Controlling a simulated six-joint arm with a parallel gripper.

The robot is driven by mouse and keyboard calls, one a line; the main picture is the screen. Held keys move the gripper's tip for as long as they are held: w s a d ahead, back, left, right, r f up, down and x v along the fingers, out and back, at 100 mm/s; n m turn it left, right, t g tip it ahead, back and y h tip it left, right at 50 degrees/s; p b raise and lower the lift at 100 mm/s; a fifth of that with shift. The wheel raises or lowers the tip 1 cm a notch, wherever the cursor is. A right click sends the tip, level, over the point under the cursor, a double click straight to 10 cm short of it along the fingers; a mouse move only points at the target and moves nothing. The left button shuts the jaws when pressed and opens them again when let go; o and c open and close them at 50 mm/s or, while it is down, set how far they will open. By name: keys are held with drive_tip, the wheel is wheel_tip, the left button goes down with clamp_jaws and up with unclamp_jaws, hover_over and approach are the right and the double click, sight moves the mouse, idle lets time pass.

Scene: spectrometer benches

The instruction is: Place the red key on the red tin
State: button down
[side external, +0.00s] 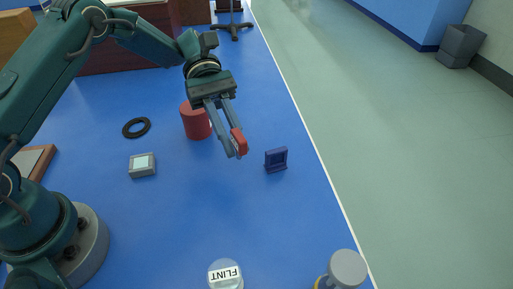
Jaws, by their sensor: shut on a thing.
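My gripper (236,146) is in the middle of the side external view, above the blue bench. It is shut on the red key (239,141), a small red block at its fingertips. The red tin (196,122) is an upright red cylinder on the bench, just left of and behind the fingers in the picture. The gripper hides part of the tin's top and right side. The key appears apart from the tin and to its right.
A dark blue stand (276,159) is right of my gripper. A grey box (143,165) and black ring (137,128) lie left. A FLINT-labelled jar (225,275) and grey-topped container (346,269) stand in front. The bench's right edge borders open floor. Its middle front is clear.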

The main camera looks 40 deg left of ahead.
drive_tip(key=a+r+n+t, duration=0.4)
drive_tip(key=a+n+t, duration=0.15)
drive_tip(key=a, duration=0.95)
drive_tip(key=a+r+n+t, duration=0.4)
drive_tip(key=a+t, duration=0.2)
drive_tip(key=a, duration=0.8)
hover_over(183, 105)
drive_tip(key=shift+h, duration=0.3)
wheel_tip(183, 105, down, 7)
drive_tip(key=shift+a+f, duration=0.1)
drive_tip(key=shift+f, duration=2.1)
drive_tip(key=shift+f, duration=0.1)
drive_tip(key=c, duration=0.9)
unclamp_jaws()
